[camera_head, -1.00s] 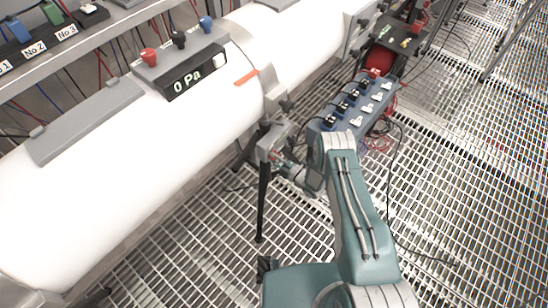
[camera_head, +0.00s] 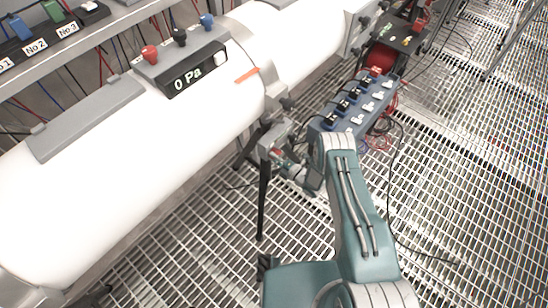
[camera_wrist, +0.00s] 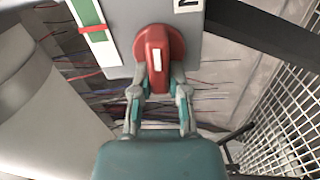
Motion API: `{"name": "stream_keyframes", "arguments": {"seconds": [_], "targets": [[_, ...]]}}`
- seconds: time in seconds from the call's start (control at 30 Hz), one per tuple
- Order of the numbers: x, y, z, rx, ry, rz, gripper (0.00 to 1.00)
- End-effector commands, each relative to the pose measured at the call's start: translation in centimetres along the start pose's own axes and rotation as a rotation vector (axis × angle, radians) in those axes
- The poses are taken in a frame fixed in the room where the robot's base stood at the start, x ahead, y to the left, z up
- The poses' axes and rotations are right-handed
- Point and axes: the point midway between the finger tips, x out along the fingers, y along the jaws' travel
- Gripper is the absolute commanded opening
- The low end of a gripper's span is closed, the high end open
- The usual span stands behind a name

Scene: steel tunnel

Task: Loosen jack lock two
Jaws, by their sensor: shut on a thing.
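A red knob (camera_wrist: 152,45) with a white mark stands on a grey plate (camera_wrist: 196,52) in the wrist view. Part of a number label (camera_wrist: 189,5), seemingly a 2, shows at the plate's top edge. My gripper (camera_wrist: 160,88) is shut on the lower part of the knob, one finger on each side. The white mark points roughly up and down in the picture. In the head view, my gripper (camera_head: 284,162) is at the jack (camera_head: 266,142) under the white pipe, and the red knob is too small to make out clearly.
A green, white and red strip (camera_wrist: 93,30) is beside the knob. The white pipe (camera_head: 130,140) runs along the left with a 0 Pa display (camera_head: 190,77). A blue box with several switches (camera_head: 352,105) stands behind my arm. The grating floor (camera_head: 460,190) at right is mostly clear.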

Motion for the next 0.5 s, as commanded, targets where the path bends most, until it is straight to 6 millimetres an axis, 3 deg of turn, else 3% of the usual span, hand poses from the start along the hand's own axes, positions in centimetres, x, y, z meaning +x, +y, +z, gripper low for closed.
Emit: {"name": "stream_keyframes", "arguments": {"seconds": [0.17,0.2,0.27,0.5], "targets": [[-0.04,-0.42,-0.43,0.006,0.007,-0.011,0.0],[-0.05,-0.43,-0.44,0.006,0.007,-0.011,0.34],[-0.05,-0.42,-0.42,0.006,0.007,-0.01,0.56],[-0.06,-0.18,-0.23,0.004,0.003,-0.005,0.56]]}}
